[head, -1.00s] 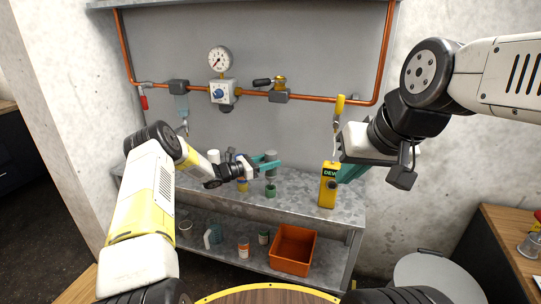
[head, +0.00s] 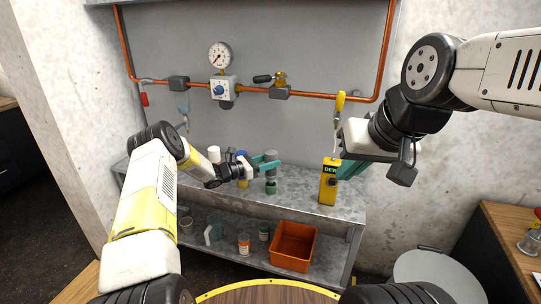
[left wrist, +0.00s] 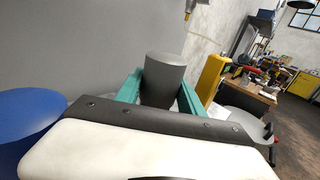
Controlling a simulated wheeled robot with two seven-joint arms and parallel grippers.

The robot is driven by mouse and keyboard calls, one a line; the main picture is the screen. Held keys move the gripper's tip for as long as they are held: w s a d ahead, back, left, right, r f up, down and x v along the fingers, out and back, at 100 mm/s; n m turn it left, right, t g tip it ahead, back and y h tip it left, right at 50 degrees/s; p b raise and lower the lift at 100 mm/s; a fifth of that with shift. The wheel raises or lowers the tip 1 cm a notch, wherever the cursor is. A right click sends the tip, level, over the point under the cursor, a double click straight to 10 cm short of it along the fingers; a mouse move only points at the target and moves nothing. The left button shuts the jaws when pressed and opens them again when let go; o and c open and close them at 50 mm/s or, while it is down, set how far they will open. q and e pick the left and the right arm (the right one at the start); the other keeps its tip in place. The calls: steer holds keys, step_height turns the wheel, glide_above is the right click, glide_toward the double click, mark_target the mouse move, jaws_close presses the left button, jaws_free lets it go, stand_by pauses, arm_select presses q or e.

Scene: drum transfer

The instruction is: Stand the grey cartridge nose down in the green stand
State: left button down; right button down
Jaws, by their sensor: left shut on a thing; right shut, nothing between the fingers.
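The grey cartridge (head: 270,154) is upright between the teal fingers of my left gripper (head: 267,162), which is shut on it. In the left wrist view the cartridge (left wrist: 164,80) shows as a grey cylinder held between both fingers. The green stand (head: 270,187) is on the grey metal bench directly below the cartridge. The cartridge's lower end is close to the stand; I cannot tell whether it is inside it. My right gripper (head: 350,169) is shut and empty, beside the yellow box at the right.
The yellow box (head: 328,183) stands on the bench (head: 300,190). A blue-topped object (head: 241,156) is just left of my left gripper, and a white-topped one (head: 214,153) is further left. An orange bin (head: 293,247) and several cups are on the lower shelf. Copper pipework (head: 310,97) runs behind.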

arm_select(q)
steer(key=shift+f, duration=1.35)
steer(key=shift+f, duration=0.25)
steer(key=c, duration=0.6)
jaws_free()
steer(key=shift+c, duration=0.2)
steer(key=v, duration=0.8)
